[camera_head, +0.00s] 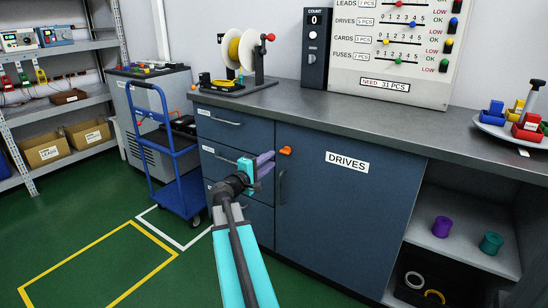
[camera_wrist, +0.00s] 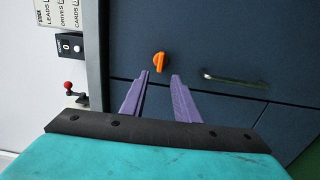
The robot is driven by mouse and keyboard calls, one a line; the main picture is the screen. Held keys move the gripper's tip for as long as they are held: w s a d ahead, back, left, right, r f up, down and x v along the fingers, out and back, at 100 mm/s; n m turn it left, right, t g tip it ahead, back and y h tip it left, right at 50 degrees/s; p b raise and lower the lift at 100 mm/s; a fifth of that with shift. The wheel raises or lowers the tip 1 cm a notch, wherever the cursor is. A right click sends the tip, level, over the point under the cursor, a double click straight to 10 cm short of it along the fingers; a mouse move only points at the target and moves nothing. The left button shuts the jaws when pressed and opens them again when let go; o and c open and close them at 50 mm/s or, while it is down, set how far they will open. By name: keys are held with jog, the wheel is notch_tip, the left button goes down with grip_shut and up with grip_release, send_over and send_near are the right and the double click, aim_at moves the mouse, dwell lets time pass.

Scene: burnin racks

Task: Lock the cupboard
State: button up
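The cupboard (camera_head: 345,205) is a dark blue door labelled DRIVES under the grey worktop, and it looks shut. An orange turn knob (camera_head: 286,150) sits near its upper left corner, above a dark vertical handle (camera_head: 282,187). In the wrist view the knob (camera_wrist: 159,62) lies just beyond the fingertips, about in line with the gap, with the handle (camera_wrist: 235,80) to the right. My gripper (camera_head: 269,162) has purple fingers, open and empty. It is just left of and slightly below the knob in the head view. I see no contact with the knob.
Drawers (camera_head: 225,160) stand left of the door. An open shelf (camera_head: 455,245) with purple and teal spools is to the right. A blue trolley (camera_head: 180,190) stands at the left. A wire spool stand (camera_head: 250,60) and a count box (camera_head: 315,50) are on the worktop.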

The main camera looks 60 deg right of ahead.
jog(key=a, duration=0.5)
jog(key=shift+a+p, duration=0.35)
jog(key=shift+a, duration=0.05)
